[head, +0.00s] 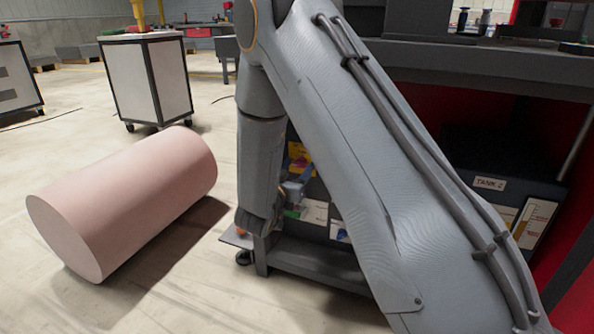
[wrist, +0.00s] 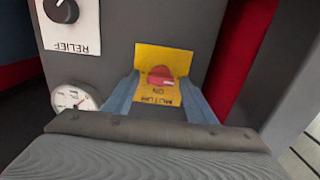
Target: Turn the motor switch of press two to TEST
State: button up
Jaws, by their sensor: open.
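The motor switch is a red knob (wrist: 161,76) on a yellow plate (wrist: 177,57) on a dark grey panel in the wrist view. The plate's lettering is upside down there; ON reads below the knob, and a partly blurred word lies under it. I cannot make out a TEST mark or the knob's exact setting. My gripper (wrist: 159,80) is open, with one blue-grey finger on each side of the knob; contact cannot be told. In the head view my gripper (head: 296,187) is at the panel, just below a yellow plate (head: 299,154), partly hidden by my arm.
A black RELIEF knob (wrist: 62,10) and a round gauge (wrist: 74,97) sit left of the switch in the wrist view. In the head view, a pink cylinder (head: 125,200) lies on the floor, a white-sided cart (head: 150,80) stands behind, and a TANK 2 box (head: 500,195) is right.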

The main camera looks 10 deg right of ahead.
jog(key=c, duration=1)
jog(key=shift+c, duration=0.2)
